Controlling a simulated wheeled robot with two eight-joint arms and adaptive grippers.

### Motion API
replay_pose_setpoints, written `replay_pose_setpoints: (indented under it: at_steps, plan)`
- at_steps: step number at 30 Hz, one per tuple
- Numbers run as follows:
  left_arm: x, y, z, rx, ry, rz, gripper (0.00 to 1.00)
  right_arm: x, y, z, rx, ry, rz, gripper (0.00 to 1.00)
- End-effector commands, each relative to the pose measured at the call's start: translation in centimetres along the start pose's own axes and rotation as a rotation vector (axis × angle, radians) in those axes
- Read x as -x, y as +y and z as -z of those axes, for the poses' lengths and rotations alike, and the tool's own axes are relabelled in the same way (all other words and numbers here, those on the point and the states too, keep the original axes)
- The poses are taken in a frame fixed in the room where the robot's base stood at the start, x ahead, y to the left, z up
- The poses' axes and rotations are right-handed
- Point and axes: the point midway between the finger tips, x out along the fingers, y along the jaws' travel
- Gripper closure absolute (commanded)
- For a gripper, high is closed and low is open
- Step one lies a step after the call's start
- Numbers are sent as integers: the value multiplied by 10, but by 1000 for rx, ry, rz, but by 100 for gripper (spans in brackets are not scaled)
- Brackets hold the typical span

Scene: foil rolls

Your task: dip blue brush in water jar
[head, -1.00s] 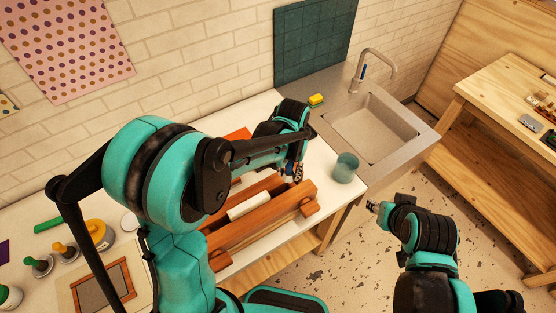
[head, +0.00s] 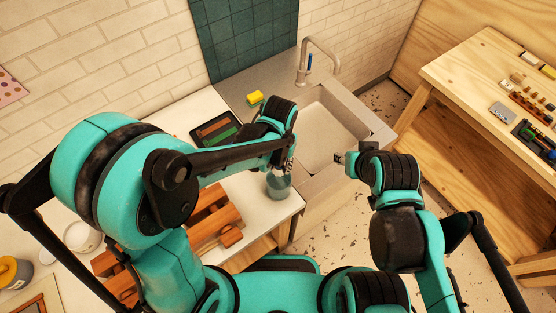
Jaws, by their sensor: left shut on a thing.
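The water jar (head: 278,187), a small blue-grey cup, stands upright on the white counter near its right edge by the sink. My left gripper (head: 289,167) is directly over the jar in the picture, pointing down at its mouth. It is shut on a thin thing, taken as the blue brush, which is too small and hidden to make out. I cannot tell whether its tip is inside the jar. My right gripper (head: 339,159) is in front of the sink, away from the jar; its finger opening is too small to judge.
A yellow sponge (head: 255,97) and a dark tray (head: 215,130) sit behind the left arm. A brown wooden rack (head: 215,216) stands left of the jar. A wooden workbench (head: 460,85) is at right.

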Motion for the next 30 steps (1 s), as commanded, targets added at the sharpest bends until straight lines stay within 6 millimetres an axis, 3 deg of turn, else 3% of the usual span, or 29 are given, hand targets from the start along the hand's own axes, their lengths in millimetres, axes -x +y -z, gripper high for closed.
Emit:
replay_pose_setpoints:
  at_steps: [24, 30]
  plan:
    - [-82, 0, 0, 1, 0, 0, 100, -55, 0, -39, 0, 0, 0, 60]
    - [-92, 0, 0, 0, 0, 0, 100, -62, 0, -44, 0, 0, 0, 60]
